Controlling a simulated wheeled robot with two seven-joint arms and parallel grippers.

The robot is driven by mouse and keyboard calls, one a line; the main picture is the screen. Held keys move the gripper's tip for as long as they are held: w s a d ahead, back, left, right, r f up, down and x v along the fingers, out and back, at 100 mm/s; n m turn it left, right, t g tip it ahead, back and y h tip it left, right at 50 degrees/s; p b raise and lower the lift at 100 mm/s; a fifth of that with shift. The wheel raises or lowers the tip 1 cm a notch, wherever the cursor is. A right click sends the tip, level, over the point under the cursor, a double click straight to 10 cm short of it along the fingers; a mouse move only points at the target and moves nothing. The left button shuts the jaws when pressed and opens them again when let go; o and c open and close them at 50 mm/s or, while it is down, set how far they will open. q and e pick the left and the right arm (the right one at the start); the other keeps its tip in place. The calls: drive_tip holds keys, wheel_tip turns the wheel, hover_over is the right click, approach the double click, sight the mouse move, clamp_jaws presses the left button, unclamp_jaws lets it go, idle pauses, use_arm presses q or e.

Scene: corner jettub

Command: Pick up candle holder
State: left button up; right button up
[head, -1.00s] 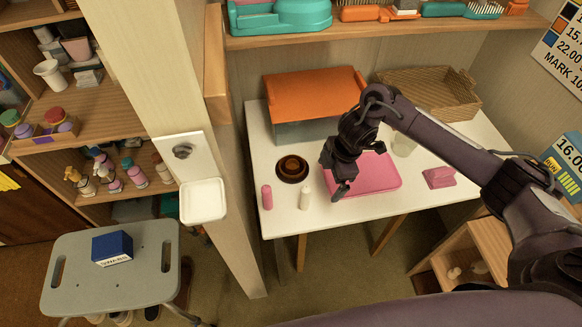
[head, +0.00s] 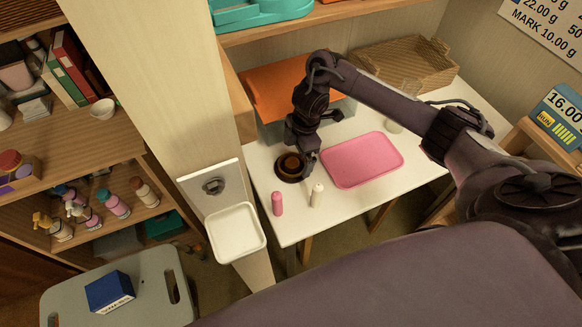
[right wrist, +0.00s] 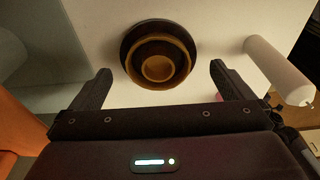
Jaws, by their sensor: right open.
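The candle holder (head: 290,168) is a dark brown round dish with an amber cup in its middle. It stands on the white table, left of the pink tray. In the right wrist view the candle holder (right wrist: 157,58) lies ahead of and between the two fingers. My right gripper (head: 309,165) is open and empty, just above and beside the holder's right edge in the head view; the fingers (right wrist: 160,80) do not touch it. My left gripper is not in view.
A pink tray (head: 362,160) lies to the right. An orange-lidded box (head: 262,92) and a wicker basket (head: 408,62) are behind. A post with a white soap dish (head: 236,232) is left.

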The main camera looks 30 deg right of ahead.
sight(292, 166)
drive_tip(key=f, duration=0.1)
drive_tip(key=a+f, duration=0.1)
drive_tip(key=f, duration=0.1)
drive_tip(key=shift+w, duration=0.15)
drive_tip(key=shift+a+f+b, duration=0.1)
drive_tip(key=shift+f+b, duration=0.2)
drive_tip(key=shift+f, duration=0.2)
drive_tip(key=c, duration=0.9)
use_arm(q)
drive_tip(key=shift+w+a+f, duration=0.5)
use_arm(e)
drive_tip(key=shift+w+r, duration=0.1)
drive_tip(key=shift+r, duration=0.1)
